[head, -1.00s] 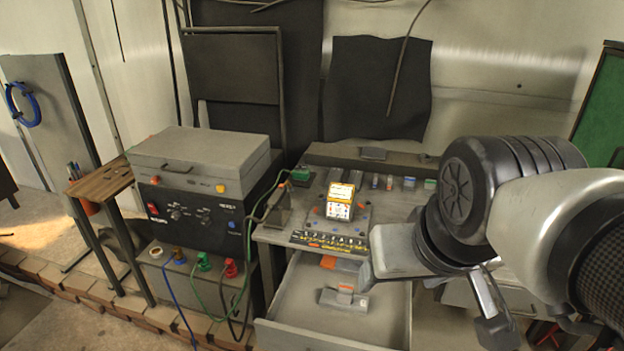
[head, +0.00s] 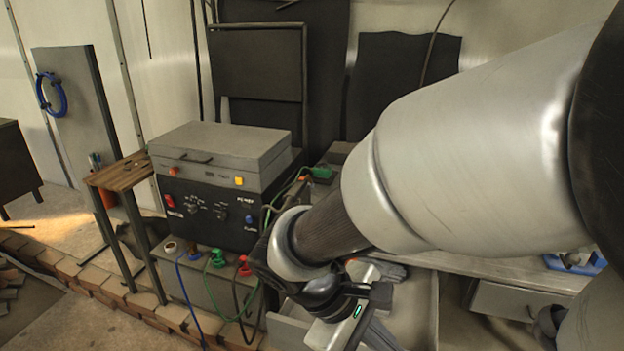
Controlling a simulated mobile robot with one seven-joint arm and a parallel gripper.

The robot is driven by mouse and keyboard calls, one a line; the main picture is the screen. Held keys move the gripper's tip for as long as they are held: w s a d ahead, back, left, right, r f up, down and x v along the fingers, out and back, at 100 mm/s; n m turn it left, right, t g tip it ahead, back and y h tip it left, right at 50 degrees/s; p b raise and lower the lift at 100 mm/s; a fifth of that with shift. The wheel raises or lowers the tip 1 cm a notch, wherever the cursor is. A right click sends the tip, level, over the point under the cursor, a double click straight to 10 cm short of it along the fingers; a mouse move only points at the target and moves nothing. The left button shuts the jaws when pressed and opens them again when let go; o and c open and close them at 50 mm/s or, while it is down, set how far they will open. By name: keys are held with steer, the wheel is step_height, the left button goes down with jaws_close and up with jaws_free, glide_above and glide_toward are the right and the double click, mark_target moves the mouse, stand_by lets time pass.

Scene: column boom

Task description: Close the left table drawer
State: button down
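The left table drawer (head: 420,306) is grey and stands pulled out below the tabletop. My arm hides much of it; part of its inside and its right wall show. My gripper (head: 380,338) is low in the picture, in front of or over the drawer, pointing down and to the right. I cannot tell whether it touches the drawer. Its fingers are partly cut off by the lower edge, so their opening is unclear. The table (head: 478,264) is mostly covered by my arm.
A black-and-grey equipment box (head: 205,205) with cables stands left of the drawer, close to my wrist. A small wooden side table (head: 122,172) is farther left. Another grey drawer front (head: 515,300) is at the right. Open floor shows at the lower left.

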steer(key=w+a+f+n+t+h+b, duration=0.25)
steer(key=a+f+n+h, duration=0.2)
steer(key=f, duration=0.35)
steer(key=n+t+y+b, duration=0.6)
steer(key=n+t+b, duration=0.3)
steer(key=n+t, duration=0.7)
glide_toward(298, 344)
steer(key=shift+n+g, duration=0.85)
steer(key=b+x, duration=0.1)
steer(key=x, duration=0.2)
steer(key=r+b+x, duration=0.1)
steer(key=x, duration=0.2)
steer(key=shift+w+r, duration=0.15)
steer(key=shift+r, duration=0.05)
steer(key=shift+w, duration=0.1)
